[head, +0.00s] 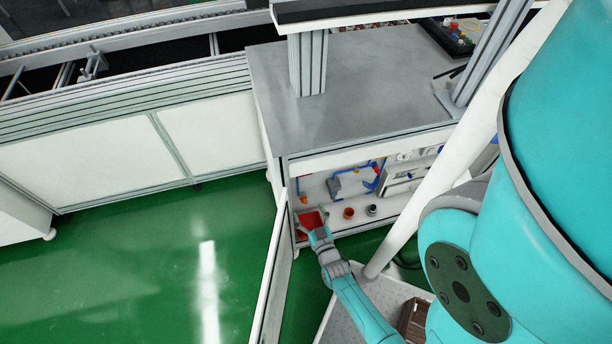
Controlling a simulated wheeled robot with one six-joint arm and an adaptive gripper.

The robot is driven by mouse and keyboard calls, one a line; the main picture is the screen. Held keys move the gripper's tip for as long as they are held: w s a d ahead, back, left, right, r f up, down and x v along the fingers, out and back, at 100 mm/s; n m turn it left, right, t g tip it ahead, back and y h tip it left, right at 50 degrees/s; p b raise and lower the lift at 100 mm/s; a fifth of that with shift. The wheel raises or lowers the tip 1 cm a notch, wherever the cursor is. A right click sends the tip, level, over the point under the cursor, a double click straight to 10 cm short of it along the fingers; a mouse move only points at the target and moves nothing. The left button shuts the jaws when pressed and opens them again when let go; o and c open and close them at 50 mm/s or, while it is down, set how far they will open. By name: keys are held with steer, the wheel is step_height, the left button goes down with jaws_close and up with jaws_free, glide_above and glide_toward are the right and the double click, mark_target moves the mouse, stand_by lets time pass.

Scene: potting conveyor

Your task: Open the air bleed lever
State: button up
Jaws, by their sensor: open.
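The open cabinet under the grey workbench holds pneumatic parts with blue tubing (372,182) on its back wall. The parts are too small for me to tell which is the air bleed lever. My gripper (317,230) is open at the cabinet's lower left opening, beside a red tray (309,217). It is below and left of the blue parts and appears apart from them. My wrist hides part of the cabinet floor.
An orange cup (348,213) and a dark cup (372,210) stand on the cabinet floor right of my gripper. The cabinet door (273,275) stands open at left. A white slanted post (450,175) crosses the right side. Green floor (140,270) is clear at left.

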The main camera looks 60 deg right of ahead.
steer(key=w+d, duration=0.4)
steer(key=d, duration=0.3)
steer(key=w+d+f+m+g+h, duration=0.1)
steer(key=w+d, duration=0.2)
steer(key=d, duration=0.4)
steer(key=shift+w+f+h, duration=0.2)
steer(key=shift+w+h, duration=0.1)
steer(key=shift+w, duration=0.05)
steer(key=c, duration=1.2)
